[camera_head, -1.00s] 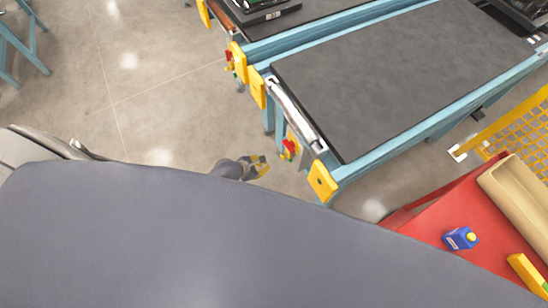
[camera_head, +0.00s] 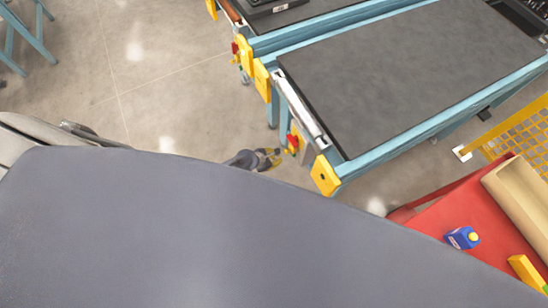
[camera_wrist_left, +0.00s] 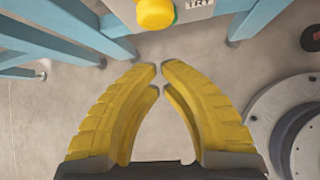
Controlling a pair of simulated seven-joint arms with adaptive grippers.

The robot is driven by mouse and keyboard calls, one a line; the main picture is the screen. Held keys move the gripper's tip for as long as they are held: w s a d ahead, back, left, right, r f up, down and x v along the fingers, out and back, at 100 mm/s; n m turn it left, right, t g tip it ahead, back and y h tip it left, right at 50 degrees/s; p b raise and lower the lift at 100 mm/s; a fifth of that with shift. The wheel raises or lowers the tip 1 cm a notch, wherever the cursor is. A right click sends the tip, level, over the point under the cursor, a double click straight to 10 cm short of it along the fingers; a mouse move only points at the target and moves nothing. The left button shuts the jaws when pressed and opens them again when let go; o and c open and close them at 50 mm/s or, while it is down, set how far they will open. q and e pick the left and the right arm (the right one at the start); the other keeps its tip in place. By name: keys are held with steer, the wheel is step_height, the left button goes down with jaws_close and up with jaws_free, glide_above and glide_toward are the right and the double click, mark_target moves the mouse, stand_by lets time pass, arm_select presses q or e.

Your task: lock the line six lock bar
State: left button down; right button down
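My left gripper (camera_head: 277,158) is low beside the near end of the front conveyor, just left of a small red part (camera_head: 293,141) on its end frame. In the left wrist view its yellow fingers (camera_wrist_left: 159,70) are nearly together at the tips, with a slim gap and nothing between them. Beyond the tips is a round yellow knob (camera_wrist_left: 155,13) with a green edge, on a light panel marked "TRY". I cannot make out the lock bar for certain. My right gripper is not in view.
The front conveyor (camera_head: 400,75) has a dark belt, blue frame and yellow end plates (camera_head: 325,175). A blue leg (camera_wrist_left: 75,28) stands near the fingers. Open floor lies left.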

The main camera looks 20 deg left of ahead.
arm_select(q)
steer(key=shift+w+d+r, duration=0.25)
steer(key=shift+d+r, duration=0.25)
steer(key=shift+r, duration=0.15)
steer(key=shift+w+d+r, duration=0.2)
steer(key=shift+d+r, duration=0.25)
steer(key=shift+r, duration=0.2)
stand_by(0.4)
